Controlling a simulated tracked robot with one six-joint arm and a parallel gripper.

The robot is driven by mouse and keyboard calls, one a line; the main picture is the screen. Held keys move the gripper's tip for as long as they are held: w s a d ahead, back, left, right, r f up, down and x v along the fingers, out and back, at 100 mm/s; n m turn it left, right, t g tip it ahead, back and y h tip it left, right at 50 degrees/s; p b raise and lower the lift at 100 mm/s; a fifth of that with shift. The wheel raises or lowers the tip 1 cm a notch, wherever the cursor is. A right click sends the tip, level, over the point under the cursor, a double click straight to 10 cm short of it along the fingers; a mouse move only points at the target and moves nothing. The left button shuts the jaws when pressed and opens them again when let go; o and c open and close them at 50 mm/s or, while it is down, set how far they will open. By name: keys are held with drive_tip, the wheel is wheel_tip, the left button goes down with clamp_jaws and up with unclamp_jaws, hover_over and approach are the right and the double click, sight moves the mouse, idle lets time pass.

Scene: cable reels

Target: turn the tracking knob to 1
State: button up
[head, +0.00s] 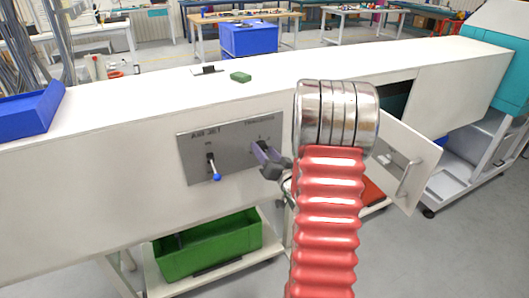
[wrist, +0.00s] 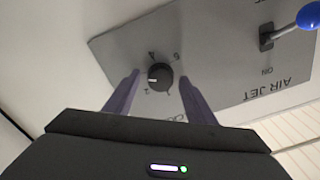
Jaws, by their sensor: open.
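The tracking knob (wrist: 160,76) is a round black knob with a white mark, on a grey panel (wrist: 220,60). In the wrist view, where the panel appears upside down, the mark points left; the small digits around the knob are too blurred to read surely. My gripper (wrist: 159,78) is open, with one purple finger on each side of the knob in the picture. I cannot tell whether the fingers touch it. In the head view my gripper (head: 266,155) is at the right part of the panel (head: 232,140) and largely covers the knob.
The air jet lever (head: 213,166) with a blue ball end is left of the knob. An open cabinet door (head: 408,165) stands to the right. My red arm hides part of the front.

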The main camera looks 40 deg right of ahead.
drive_tip(key=shift+a, duration=0.1)
drive_tip(key=c, duration=1)
drive_tip(key=shift+c, duration=0.2)
